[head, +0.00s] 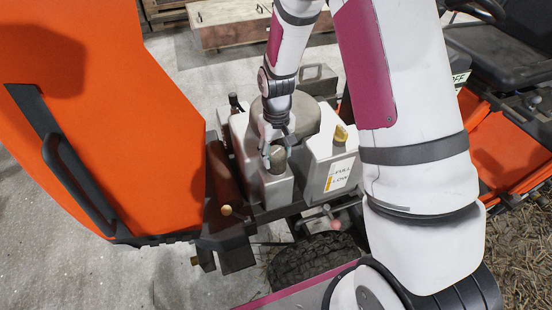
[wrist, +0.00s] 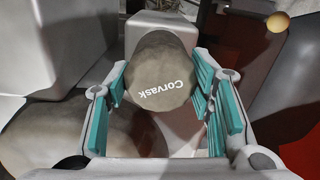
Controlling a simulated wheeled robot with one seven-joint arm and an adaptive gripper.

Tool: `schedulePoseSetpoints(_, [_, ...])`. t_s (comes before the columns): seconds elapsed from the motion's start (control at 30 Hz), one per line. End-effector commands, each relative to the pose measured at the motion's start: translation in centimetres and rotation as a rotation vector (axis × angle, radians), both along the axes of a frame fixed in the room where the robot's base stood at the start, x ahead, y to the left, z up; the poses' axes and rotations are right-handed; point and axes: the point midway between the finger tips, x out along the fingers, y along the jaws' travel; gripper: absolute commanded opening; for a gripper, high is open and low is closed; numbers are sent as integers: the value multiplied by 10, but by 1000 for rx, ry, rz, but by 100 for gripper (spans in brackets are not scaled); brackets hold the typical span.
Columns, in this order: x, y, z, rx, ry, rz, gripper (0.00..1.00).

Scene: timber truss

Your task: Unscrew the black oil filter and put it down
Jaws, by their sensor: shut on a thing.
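The oil filter (head: 278,161) is a short dark-grey cylinder in the engine bay in the head view, partly covered by my fingers. In the wrist view the filter (wrist: 160,75) is a round grey-brown end with "Corvask" in white letters; it looks grey rather than black. My gripper (head: 276,150) points down onto it from above. In the wrist view my gripper (wrist: 162,90) has its teal pads on either side of the filter, shut on it. The filter stands over a light-grey block (head: 276,186). Whether its lower end is still threaded in is hidden.
A white tank (head: 330,170) with level marks and a yellow cap (head: 340,133) stands close on the right. A large grey cylinder (head: 312,122) is behind. A reddish-brown panel (head: 222,175) is at left, beside the raised orange hood (head: 110,110). Grey floor (head: 190,60) lies bare behind.

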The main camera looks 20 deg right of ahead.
Motion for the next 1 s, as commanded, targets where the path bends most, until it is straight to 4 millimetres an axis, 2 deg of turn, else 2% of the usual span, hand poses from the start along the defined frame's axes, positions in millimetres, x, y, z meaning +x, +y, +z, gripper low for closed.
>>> schedulePoseSetpoints(0.27, [0,0,0,0,0,31,0])
schedulePoseSetpoints(0.37, [0,-1,1,1,0,163,0])
schedulePoseSetpoints(0.7, [0,0,3,1,-1,784,0])
schedulePoseSetpoints(1.0, [0,1,2,0,-1,769,0])
